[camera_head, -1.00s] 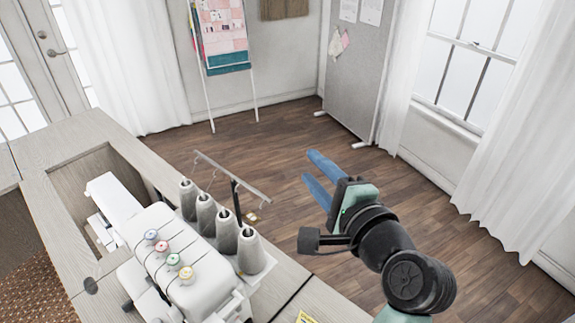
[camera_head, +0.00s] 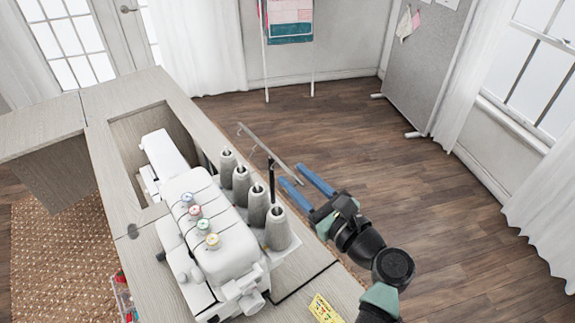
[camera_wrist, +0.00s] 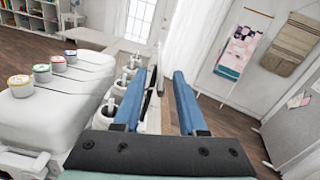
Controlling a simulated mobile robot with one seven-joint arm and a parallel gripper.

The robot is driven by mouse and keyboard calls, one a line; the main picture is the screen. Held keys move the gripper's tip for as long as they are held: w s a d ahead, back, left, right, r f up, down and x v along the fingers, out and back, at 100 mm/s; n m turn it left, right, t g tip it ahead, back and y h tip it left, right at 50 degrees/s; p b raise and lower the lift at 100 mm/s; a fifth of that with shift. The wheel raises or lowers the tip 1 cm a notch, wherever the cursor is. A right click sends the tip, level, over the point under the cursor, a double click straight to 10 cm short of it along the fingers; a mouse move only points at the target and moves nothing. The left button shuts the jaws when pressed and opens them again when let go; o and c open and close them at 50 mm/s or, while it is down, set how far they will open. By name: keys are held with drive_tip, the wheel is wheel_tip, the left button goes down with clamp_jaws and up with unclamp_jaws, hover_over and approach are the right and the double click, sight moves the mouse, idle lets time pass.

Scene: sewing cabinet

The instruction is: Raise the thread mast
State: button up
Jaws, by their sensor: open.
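The thread mast is a thin dark post (camera_head: 271,178) with a long grey crossbar (camera_head: 262,147) at its top. It stands behind the cones on the white sewing machine (camera_head: 222,245). My gripper (camera_head: 291,173) has long blue fingers, spread apart and empty. In the head view the fingertips are just right of the post, close to the crossbar's near end. In the wrist view my gripper (camera_wrist: 160,72) has the dark post (camera_wrist: 149,92) showing between its fingers, beyond or at their tips. I cannot tell whether either finger touches it. The post's foot is hidden.
Several grey thread cones (camera_head: 257,206) stand in a row between the machine's body and the mast. The wooden cabinet (camera_head: 100,170) has a recessed well at the left. A yellow card (camera_head: 325,309) lies at its front. The floor (camera_head: 400,180) right of the cabinet is clear.

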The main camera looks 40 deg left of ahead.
sight(272, 154)
drive_tip(key=shift+x, duration=1.8)
clamp_jaws()
